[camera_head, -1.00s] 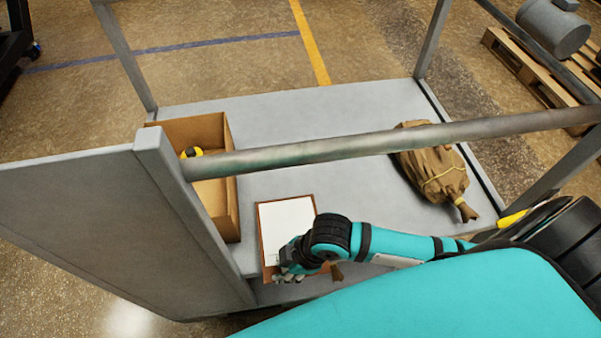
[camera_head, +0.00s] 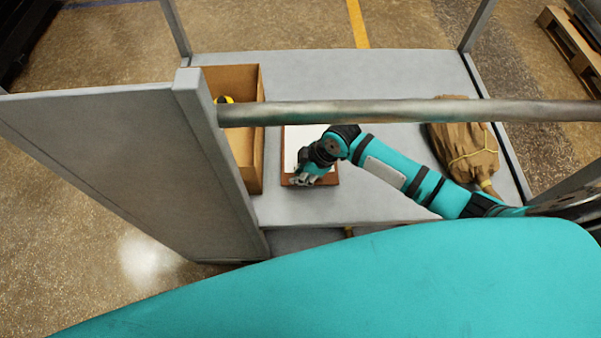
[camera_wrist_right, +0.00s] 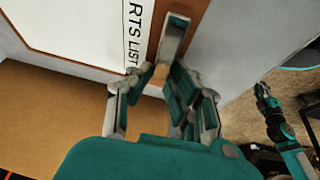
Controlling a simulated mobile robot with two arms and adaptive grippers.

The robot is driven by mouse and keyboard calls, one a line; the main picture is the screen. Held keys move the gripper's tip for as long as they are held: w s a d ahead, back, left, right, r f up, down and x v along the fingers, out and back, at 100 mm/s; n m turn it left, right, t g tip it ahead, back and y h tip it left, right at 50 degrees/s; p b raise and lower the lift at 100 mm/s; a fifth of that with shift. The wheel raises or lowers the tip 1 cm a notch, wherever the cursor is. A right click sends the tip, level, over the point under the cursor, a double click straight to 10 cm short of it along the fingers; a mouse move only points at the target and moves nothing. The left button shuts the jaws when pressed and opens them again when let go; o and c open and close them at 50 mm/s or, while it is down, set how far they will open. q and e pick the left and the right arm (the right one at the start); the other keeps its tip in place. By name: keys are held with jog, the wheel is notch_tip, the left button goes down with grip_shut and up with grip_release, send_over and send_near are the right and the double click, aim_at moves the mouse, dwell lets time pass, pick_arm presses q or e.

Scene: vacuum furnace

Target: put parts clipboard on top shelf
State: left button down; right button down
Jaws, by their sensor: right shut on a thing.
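The parts clipboard (camera_head: 292,146) is a brown board with a white sheet, over the grey top shelf (camera_head: 350,205), just right of the cardboard box. Its near edge is inside the shelf's front edge. I cannot tell whether it touches the shelf. My right gripper (camera_head: 303,180) is shut on its near end. In the right wrist view the fingers (camera_wrist_right: 160,82) grip the board's edge by the metal clip (camera_wrist_right: 175,36), and "RTS LIST" shows on the sheet. A teal arm at the right of that view, apparently my left, ends in a small gripper (camera_wrist_right: 264,93); its jaws are unclear.
An open cardboard box (camera_head: 254,165) with a yellow-and-black item (camera_head: 225,99) stands on the left of the shelf. A tied brown sack (camera_head: 464,140) lies at the right. A metal rail (camera_head: 400,112) crosses above the shelf. A grey side panel (camera_head: 110,160) closes the left side. The shelf's middle is clear.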

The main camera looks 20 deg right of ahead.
jog(key=shift+f, duration=0.35)
jog(key=c, duration=1.2)
grip_release()
jog(key=v, duration=1.2)
jog(key=shift+p, duration=0.35)
